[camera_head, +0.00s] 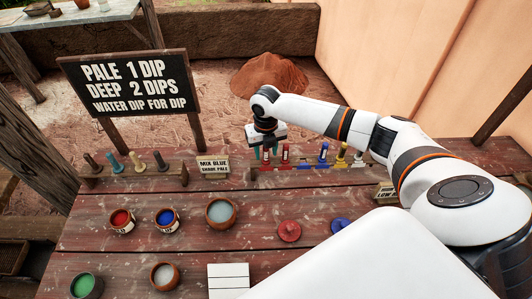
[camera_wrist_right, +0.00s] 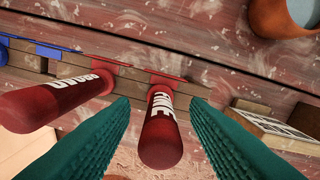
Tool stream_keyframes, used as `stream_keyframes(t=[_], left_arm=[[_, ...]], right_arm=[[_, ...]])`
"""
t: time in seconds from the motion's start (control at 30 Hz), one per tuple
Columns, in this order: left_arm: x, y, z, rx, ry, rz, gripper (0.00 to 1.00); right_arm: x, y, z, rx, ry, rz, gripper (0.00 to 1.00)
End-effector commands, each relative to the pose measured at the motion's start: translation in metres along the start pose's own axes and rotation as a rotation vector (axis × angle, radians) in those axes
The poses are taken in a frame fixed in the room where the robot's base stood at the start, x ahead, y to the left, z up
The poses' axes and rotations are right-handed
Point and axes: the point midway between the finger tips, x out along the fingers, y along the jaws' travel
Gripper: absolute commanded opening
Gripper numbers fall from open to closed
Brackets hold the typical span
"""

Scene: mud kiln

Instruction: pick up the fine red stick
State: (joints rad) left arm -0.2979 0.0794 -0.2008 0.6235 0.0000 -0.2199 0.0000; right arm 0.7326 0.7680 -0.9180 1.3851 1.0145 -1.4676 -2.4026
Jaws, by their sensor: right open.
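The fine red stick (camera_wrist_right: 160,140) stands in a rack (camera_wrist_right: 205,88) at the back of the table. Its white label appears to read FINE. My right gripper (camera_wrist_right: 160,106) is open, with one teal finger on each side of this stick; I cannot tell whether either touches it. In the head view the right gripper (camera_head: 266,153) reaches down over the rack's left end. A second, thicker-looking red stick (camera_wrist_right: 40,104) stands outside the fingers, left in the wrist view; it also shows in the head view (camera_head: 286,153). My left gripper is not in view.
Blue (camera_head: 324,152) and yellow (camera_head: 341,155) sticks stand farther right along the rack. A MIX BLUE sign (camera_head: 214,166) stands left of it. Red (camera_head: 121,219) and blue (camera_head: 166,219) paint pots, other bowls and a red disc (camera_head: 289,231) occupy the table front.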

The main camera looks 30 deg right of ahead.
Motion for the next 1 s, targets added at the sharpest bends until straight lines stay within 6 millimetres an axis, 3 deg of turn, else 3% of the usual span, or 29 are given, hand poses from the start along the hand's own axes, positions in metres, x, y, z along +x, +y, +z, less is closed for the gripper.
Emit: stream_keyframes(t=[0.17, 0.4, 0.77, 1.0], left_arm=[[0.001, 0.000, -0.001, 0.000, 0.002, 0.000, 0.63], [0.001, 0.000, -0.003, 0.000, 0.005, 0.000, 0.63], [0.003, 0.000, -0.004, 0.000, 0.007, 0.000, 0.63], [0.015, 0.000, -0.006, -0.001, 0.007, 0.000, 0.63]], right_arm=[[0.000, 0.000, 0.000, 0.000, 0.000, 0.000, 0.41], [0.000, 0.000, 0.000, 0.000, 0.000, 0.000, 0.01], [-0.006, 0.000, -0.001, 0.000, 0.001, 0.000, 0.00], [-0.048, 0.000, -0.002, -0.001, 0.006, -0.001, 0.00]])
